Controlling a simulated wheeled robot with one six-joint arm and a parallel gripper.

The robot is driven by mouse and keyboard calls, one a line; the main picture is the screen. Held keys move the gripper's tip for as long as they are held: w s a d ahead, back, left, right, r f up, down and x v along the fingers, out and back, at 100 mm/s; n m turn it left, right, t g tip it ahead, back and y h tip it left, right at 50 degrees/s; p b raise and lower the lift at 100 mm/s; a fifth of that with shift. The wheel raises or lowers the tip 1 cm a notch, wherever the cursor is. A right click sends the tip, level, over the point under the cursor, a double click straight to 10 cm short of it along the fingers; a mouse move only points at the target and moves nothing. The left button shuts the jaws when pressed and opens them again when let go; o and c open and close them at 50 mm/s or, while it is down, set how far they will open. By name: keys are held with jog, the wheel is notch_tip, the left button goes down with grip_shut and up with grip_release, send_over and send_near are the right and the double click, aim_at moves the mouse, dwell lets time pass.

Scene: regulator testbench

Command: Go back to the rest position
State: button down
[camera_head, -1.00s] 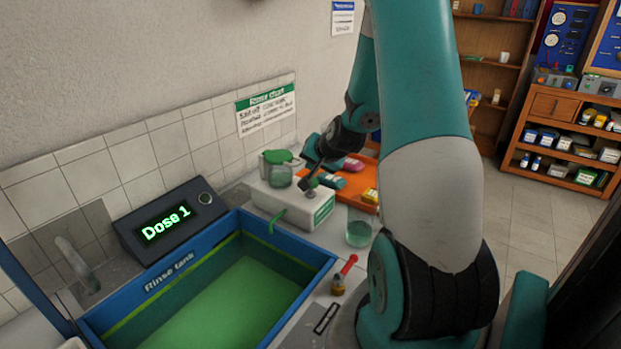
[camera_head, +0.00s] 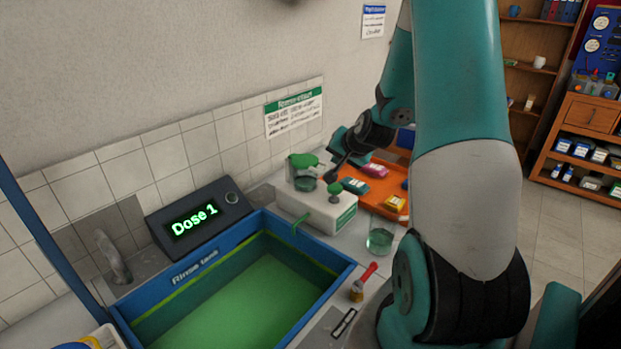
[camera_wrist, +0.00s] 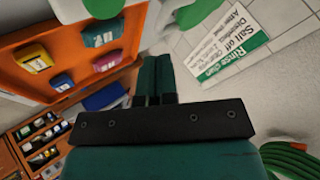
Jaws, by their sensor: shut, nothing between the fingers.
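The gripper looks clear of the knob, though the exact gap is hard to tell.
The blue rinse tank (camera_head: 340,285) holds green liquid, beside a display (camera_head: 195,220) reading "Dose 1". An orange tray (camera_head: 375,205) holds colored packets. Shelves stand at the right.

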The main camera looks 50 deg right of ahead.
jog(key=s+a+r+n+g+y, duration=0.1)
jog(key=a+r+n+y, duration=0.3)
jog(key=a, duration=1)
jog(key=a+r+n+g+y, duration=0.2)
jog(key=a+r+n, duration=0.3)
jog(key=a, duration=0.9)
jog(key=s+a+r+n+g, duration=0.1)
jog(key=s+a+n+g, duration=0.1)
jog(key=s+a+n, duration=0.3)
jog(key=s+a+r+n+g+y, duration=0.1)
jog(key=s+a+n, duration=0.5)
jog(key=s, duration=0.8)
jog(key=a+r+g, duration=0.1)
jog(key=a+g, duration=0.1)
jog(key=a, duration=0.1)
jog(key=shift+g, duration=0.3)
jog(key=shift+r, duration=0.1)
